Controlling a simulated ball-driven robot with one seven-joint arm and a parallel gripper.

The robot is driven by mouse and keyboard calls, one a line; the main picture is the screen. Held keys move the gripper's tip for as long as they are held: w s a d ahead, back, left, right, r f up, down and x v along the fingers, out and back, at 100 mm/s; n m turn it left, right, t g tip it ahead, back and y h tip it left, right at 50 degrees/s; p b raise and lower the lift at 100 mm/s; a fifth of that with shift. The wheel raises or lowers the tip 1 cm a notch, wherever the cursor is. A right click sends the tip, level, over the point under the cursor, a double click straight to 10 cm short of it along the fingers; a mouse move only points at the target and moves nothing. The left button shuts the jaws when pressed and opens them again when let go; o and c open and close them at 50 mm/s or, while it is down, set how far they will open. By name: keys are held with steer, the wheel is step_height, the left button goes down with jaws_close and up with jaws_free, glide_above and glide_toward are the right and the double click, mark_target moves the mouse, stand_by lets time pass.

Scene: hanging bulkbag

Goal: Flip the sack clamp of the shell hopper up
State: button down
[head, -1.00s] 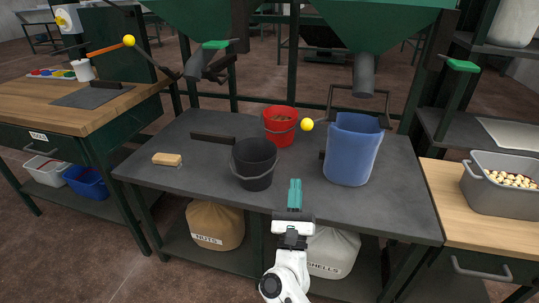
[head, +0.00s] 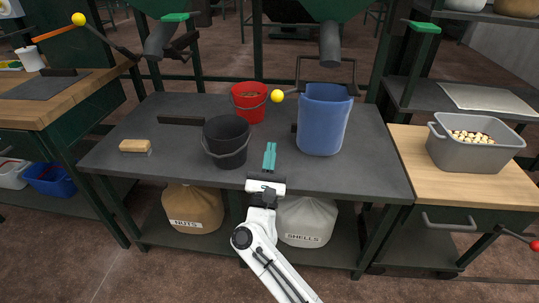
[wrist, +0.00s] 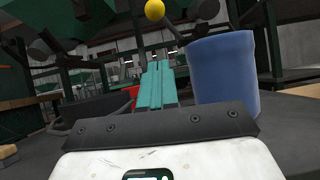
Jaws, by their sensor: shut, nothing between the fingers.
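The right hopper's dark spout (head: 330,45) hangs above a blue open-topped container (head: 322,125) on the grey bench. I take this as the shell hopper, since the sack marked SHELLS (head: 306,222) lies below it. A dark clamp frame (head: 325,70) sits behind the blue container. A thin lever runs from it to a yellow ball knob (head: 277,96), which also shows in the wrist view (wrist: 155,10). My gripper (head: 269,148) is shut and empty. Its teal fingers (wrist: 157,78) point forward over the front of the bench, below and in front of the knob, not touching it.
A black bucket (head: 226,143) stands left of my gripper and a red bucket (head: 250,103) behind it. A brush (head: 135,147) lies at the left. The left hopper's lever ends in another yellow knob (head: 78,19). Bare bench lies around my fingers.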

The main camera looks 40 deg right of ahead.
steer(key=w+d+r+p, duration=0.1)
steer(key=w+d+r, duration=0.2)
steer(key=d+r, duration=0.2)
steer(key=shift+w+r, duration=0.2)
steer(key=shift+r, duration=1)
steer(key=shift+r+p, duration=0.1)
steer(key=shift+p, duration=0.3)
